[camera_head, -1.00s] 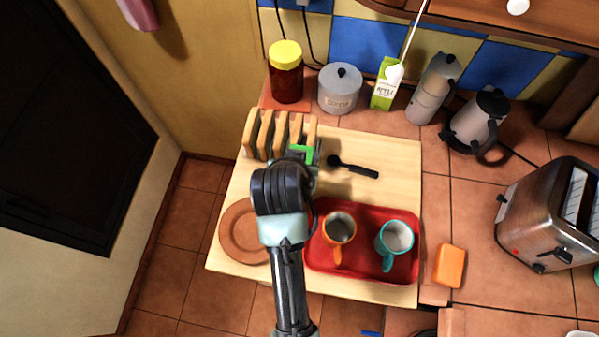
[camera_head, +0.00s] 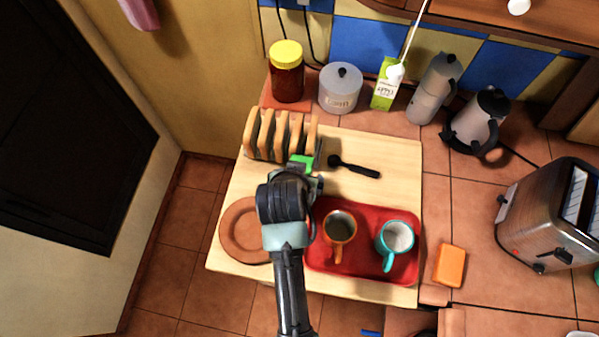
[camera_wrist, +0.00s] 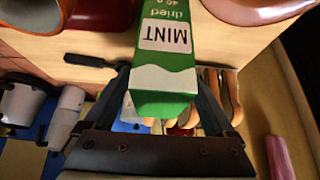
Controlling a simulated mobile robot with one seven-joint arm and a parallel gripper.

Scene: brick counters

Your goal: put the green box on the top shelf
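The green box (camera_wrist: 165,60), labelled dried mint, is between my gripper's fingers in the wrist view, its lettering upside down. My gripper (camera_wrist: 165,95) has a finger close against each side and appears shut on it. In the head view the green box (camera_head: 302,161) shows as a small green patch just beyond my gripper (camera_head: 305,172), at the front of the toast-like slices in a rack. My wrist hides the rest of it. A brown wooden shelf (camera_head: 500,28) crosses the upper right; I cannot tell whether it is the top shelf.
A red tray (camera_head: 360,268) with an orange mug (camera_head: 339,228) and a teal mug (camera_head: 396,238) is right of my arm. A brown plate (camera_head: 232,243) lies left.

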